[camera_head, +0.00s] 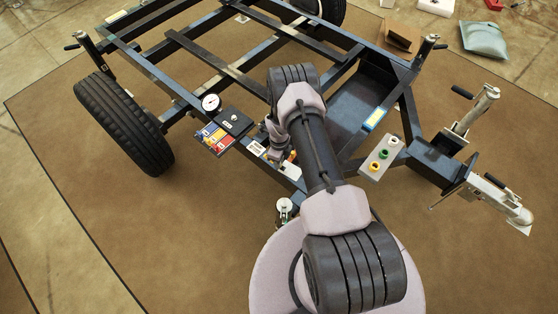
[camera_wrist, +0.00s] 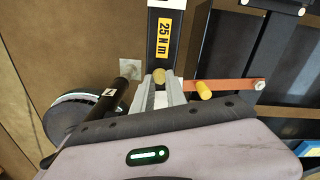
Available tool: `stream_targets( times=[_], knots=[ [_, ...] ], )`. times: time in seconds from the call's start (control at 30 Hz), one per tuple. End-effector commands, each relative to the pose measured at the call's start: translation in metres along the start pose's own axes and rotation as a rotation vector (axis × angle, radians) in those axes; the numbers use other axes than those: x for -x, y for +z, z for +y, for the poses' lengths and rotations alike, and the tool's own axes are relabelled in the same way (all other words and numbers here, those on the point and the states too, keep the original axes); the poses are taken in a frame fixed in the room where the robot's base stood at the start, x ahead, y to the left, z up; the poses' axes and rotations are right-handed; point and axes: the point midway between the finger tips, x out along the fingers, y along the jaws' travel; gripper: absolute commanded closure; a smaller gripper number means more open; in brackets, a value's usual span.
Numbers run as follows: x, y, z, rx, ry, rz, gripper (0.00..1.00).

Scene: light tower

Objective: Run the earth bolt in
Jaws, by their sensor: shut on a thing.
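My gripper (camera_wrist: 160,88) points at the dark frame beam in the wrist view. Its two pale fingers are shut on a round brass-yellow head (camera_wrist: 159,75), which appears to be the earth bolt. The bolt's shank is hidden, so I cannot tell how deep it sits. A copper-coloured strap (camera_wrist: 232,85) runs right from beside the fingers to a round fastener (camera_wrist: 260,85). A yellow cylinder (camera_wrist: 204,91) stands at the strap, just right of the jaws. A yellow "25 N m" label (camera_wrist: 164,38) is on the beam. In the head view my arm mostly hides the jaws.
A black cylinder (camera_wrist: 121,92) stands close left of the jaws. In the head view, a panel with coloured blocks (camera_head: 214,139) and a round gauge (camera_head: 211,103) sit left of my wrist. A grey box with coloured sockets (camera_head: 380,158) is to the right. A trailer wheel (camera_head: 124,122) stands left.

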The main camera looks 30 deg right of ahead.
Motion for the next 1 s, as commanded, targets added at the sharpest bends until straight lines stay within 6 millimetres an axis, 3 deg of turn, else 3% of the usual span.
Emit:
stream_targets(
  times=[0.6, 0.63, 0.73, 1.0],
  knots=[
    [0.0024, 0.0019, -0.0028, -0.04, -0.006, -0.004, 1.0],
    [0.0024, 0.0019, -0.0028, -0.04, -0.006, -0.004, 0.81],
    [0.002, 0.0016, -0.0024, -0.04, -0.005, -0.003, 0.62],
    [0.0009, 0.0007, -0.001, -0.04, -0.002, -0.001, 0.61]
  ],
)
